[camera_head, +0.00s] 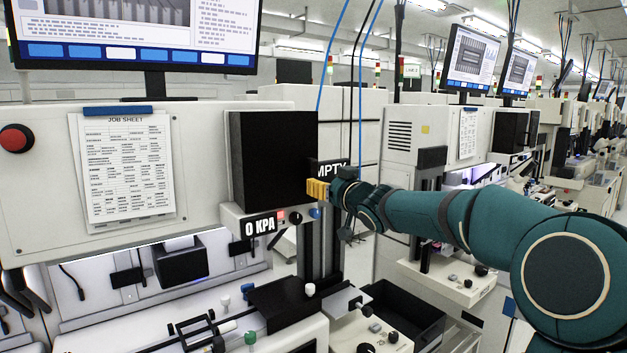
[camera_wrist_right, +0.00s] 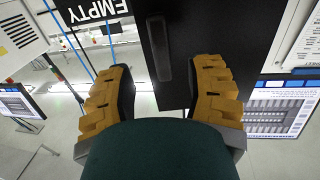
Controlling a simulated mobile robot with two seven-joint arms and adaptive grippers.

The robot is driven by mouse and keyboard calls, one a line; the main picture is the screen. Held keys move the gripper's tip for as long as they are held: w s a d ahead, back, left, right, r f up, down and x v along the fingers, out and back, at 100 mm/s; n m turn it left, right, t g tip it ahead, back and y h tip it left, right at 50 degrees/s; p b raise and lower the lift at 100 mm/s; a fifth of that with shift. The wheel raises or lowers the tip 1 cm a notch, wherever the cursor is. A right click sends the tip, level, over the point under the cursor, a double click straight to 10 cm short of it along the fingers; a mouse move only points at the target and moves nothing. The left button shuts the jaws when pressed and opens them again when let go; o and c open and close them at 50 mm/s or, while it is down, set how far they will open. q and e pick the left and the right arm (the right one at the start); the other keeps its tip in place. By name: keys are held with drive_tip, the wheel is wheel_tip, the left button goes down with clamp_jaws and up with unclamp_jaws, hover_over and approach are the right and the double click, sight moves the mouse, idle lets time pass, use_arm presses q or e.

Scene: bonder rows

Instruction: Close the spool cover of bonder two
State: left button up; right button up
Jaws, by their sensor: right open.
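A black spool cover (camera_head: 275,160) sits on the front of the near bonder, right of the job sheet. In the right wrist view the dark cover panel (camera_wrist_right: 190,40) has a raised bar-like handle (camera_wrist_right: 159,50). My right gripper (camera_head: 318,190) is at the cover's lower right edge in the head view. In the wrist view its yellow fingers (camera_wrist_right: 165,68) are spread, with the handle between them in the picture; I cannot tell whether they touch the panel. A label ending in "MPTY" (camera_head: 331,170) is partly hidden behind my gripper. My left gripper is not in view.
A job sheet (camera_head: 125,170) hangs to the left, under a monitor (camera_head: 135,35). A black bin (camera_head: 400,312) stands below my right arm. Blue and black cables hang behind the gripper.

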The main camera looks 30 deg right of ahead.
drive_tip(key=w, duration=0.6)
drive_tip(key=shift+w+d+p, duration=0.2)
drive_tip(key=shift+w+p, duration=0.1)
drive_tip(key=shift+w, duration=0.05)
drive_tip(key=shift+o, duration=0.2)
clamp_jaws()
